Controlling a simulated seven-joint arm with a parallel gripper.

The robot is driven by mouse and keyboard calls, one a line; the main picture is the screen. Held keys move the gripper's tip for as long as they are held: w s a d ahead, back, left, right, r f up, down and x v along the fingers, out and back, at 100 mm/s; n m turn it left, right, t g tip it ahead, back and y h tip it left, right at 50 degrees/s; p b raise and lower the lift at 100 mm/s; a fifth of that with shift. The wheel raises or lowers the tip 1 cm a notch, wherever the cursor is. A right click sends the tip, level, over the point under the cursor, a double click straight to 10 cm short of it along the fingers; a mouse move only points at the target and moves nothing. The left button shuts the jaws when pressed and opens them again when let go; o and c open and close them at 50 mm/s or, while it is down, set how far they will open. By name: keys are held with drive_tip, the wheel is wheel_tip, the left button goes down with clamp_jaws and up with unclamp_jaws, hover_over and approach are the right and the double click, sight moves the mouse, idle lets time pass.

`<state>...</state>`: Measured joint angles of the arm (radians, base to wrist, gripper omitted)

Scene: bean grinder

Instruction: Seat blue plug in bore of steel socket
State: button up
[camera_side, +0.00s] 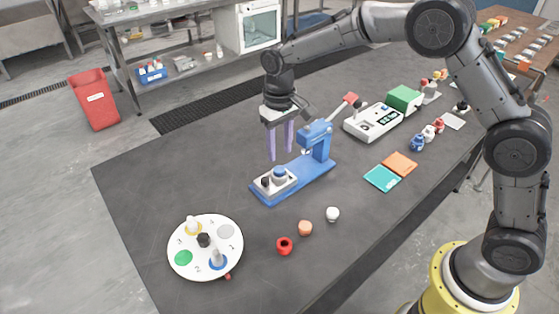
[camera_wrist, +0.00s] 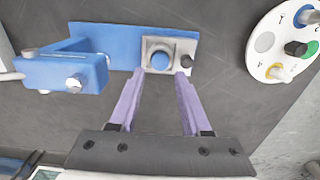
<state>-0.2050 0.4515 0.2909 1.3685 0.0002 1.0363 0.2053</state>
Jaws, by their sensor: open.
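The blue plug (camera_side: 279,173) is at the bore of the steel socket (camera_side: 287,184), on the blue base of a small press. In the wrist view the plug's round blue top (camera_wrist: 160,61) shows inside a ring on the square grey socket block (camera_wrist: 149,45). How deep it sits cannot be told. My gripper (camera_side: 281,156) points down just above the plug, its two purple fingers apart and empty. In the wrist view the fingertips (camera_wrist: 160,73) lie on either side of the plug's near edge, with no clear contact.
The blue press (camera_side: 316,140) with its red-ended lever stands right behind the socket. A black knob (camera_wrist: 186,62) is beside the bore. A white numbered disc (camera_side: 206,262) carries small parts at front left. Red (camera_side: 285,246), orange and white pieces lie in front. The table's left is clear.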

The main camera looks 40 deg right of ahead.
sight(279, 169)
drive_tip(key=s+d+r+t, duration=0.1)
drive_tip(key=s+d+r, duration=0.2)
drive_tip(key=s+r, duration=0.45)
drive_tip(key=s+d+r+t, duration=0.25)
drive_tip(key=s+r, duration=0.35)
drive_tip(key=r, duration=0.3)
drive_tip(key=s+d+f+t, duration=0.1)
drive_tip(key=s+d, duration=0.1)
drive_tip(key=s, duration=0.7)
drive_tip(key=s+d+f+t, duration=0.1)
drive_tip(key=s+d+f, duration=0.1)
drive_tip(key=s, duration=0.7)
drive_tip(key=shift+d, duration=0.25)
